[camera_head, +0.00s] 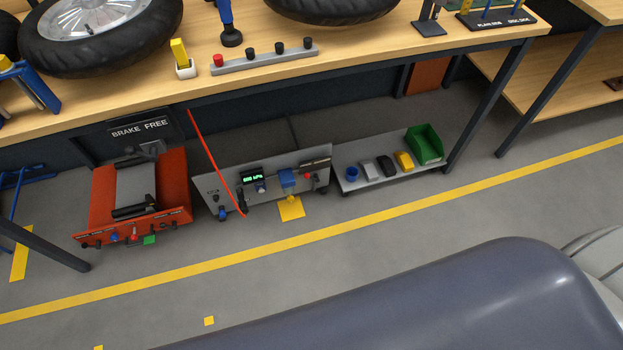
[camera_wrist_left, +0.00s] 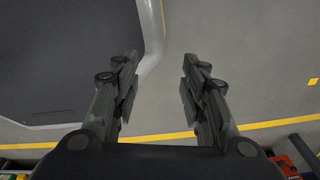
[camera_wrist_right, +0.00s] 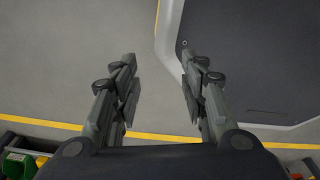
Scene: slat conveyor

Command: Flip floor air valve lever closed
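A grey panel (camera_head: 235,183) stands low at floor level under the workbench, with a green-lit display (camera_head: 252,177) on it. A small blue valve-like part (camera_head: 287,178) sits on the panel's right half, just above a yellow floor patch (camera_head: 290,210). Its lever is too small to tell which way it points. My left gripper (camera_wrist_left: 159,80) is open and empty over bare floor beside my base. My right gripper (camera_wrist_right: 156,80) is also open and empty, fingers apart. Neither gripper shows in the head view, and both are far from the panel.
A red-orange unit (camera_head: 103,195) stands left of the panel under a BRAKE FREE sign. A grey shelf (camera_head: 372,184) with a green bin (camera_head: 426,144) stands right. The bench top (camera_head: 345,62) overhangs; floor in front is clear.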

